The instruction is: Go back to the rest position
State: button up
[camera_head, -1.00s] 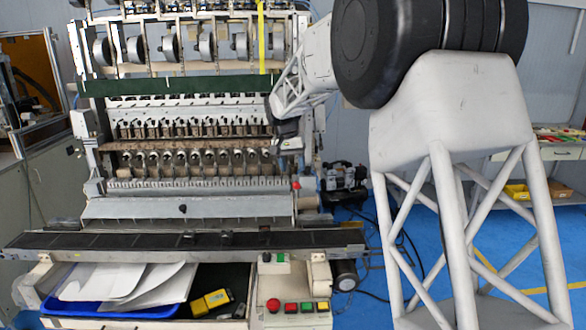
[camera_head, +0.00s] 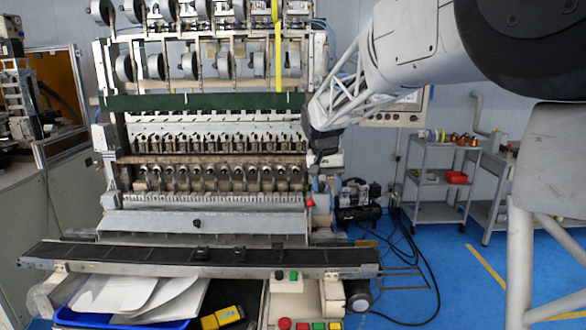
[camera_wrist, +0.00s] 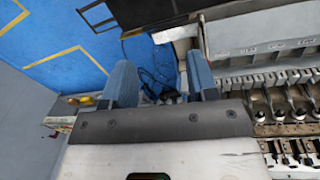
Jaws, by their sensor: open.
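My gripper (camera_head: 322,150) is at the right side of the coil winder (camera_head: 205,222), in front of or beside its frame; the exact gap cannot be told. In the wrist view my gripper (camera_wrist: 162,82) shows two blue fingers spread apart with nothing between them. The winder's row of spindles and metal blocks (camera_wrist: 285,95) lies to the right of the fingers in that view. My arm reaches in from the upper right of the head view.
A dark rail (camera_head: 190,257) runs along the winder's front. Below it are papers (camera_head: 125,295), a yellow object (camera_head: 222,317) and push buttons (camera_head: 302,325). A grey trolley (camera_head: 437,180) stands at the right. Cables (camera_head: 418,275) lie on the blue floor (camera_head: 400,300).

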jog(key=s+d+r, duration=0.2)
jog(key=s+d, duration=0.2)
jog(key=s, duration=0.9)
jog(key=s+d+f, duration=0.1)
jog(key=s+f, duration=0.2)
jog(key=s, duration=0.7)
jog(key=s+d+f+n+t, duration=0.1)
jog(key=s+d+f, duration=0.1)
jog(key=s, duration=0.8)
jog(key=s+d+f+t+y, duration=0.1)
jog(key=s+f, duration=0.3)
jog(key=s, duration=0.7)
jog(key=shift+d+n, duration=0.4)
jog(key=shift+d, duration=0.1)
jog(key=shift+f, duration=0.1)
